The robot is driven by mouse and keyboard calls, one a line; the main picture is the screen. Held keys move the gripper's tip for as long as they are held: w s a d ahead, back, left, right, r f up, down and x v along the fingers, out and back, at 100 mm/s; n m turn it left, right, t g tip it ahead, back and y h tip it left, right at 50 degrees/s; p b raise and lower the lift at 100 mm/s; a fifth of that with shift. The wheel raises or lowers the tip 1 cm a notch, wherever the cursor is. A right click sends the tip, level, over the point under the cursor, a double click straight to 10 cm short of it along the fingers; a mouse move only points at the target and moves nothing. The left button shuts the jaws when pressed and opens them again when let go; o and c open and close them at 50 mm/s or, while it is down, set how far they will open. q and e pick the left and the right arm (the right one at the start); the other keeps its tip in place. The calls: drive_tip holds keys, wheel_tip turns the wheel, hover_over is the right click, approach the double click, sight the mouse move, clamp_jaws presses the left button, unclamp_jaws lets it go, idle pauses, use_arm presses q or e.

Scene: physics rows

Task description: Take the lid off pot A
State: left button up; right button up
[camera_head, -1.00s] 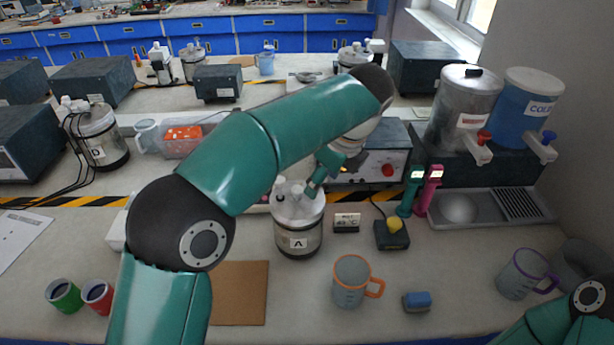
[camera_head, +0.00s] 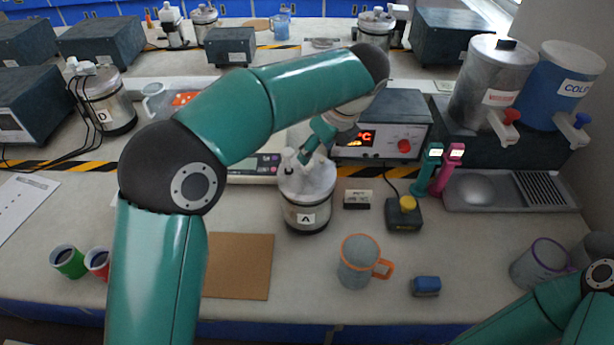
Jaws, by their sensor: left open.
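Pot A (camera_head: 305,217) is a metal pot with a dark base and an "A" label, standing upright on the bench near the middle. Its pale lid (camera_head: 308,178) sits on top, with knob-like fittings on it. My left gripper (camera_head: 306,156) points down at the lid from the upper right, with its fingers around or just above the lid's top. It is open, and I cannot tell whether it touches the lid. My right arm shows at the lower right corner, but its gripper is out of view.
A grey mug with an orange handle (camera_head: 358,262) and a blue block (camera_head: 426,286) stand in front. A yellow-button box (camera_head: 403,213) and a heater unit (camera_head: 385,125) are to the right. A brown board (camera_head: 239,266) lies front left. Pot D (camera_head: 107,103) stands at the back left.

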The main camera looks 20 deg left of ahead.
sight(307, 172)
use_arm(q)
drive_tip(key=x, duration=0.4)
drive_tip(key=shift+s+a+f, duration=0.25)
drive_tip(key=shift+s+a, duration=0.05)
drive_tip(key=shift+w+a+f, duration=0.1)
drive_tip(key=shift+f, duration=0.4)
drive_tip(key=shift+r, duration=0.1)
clamp_jaws()
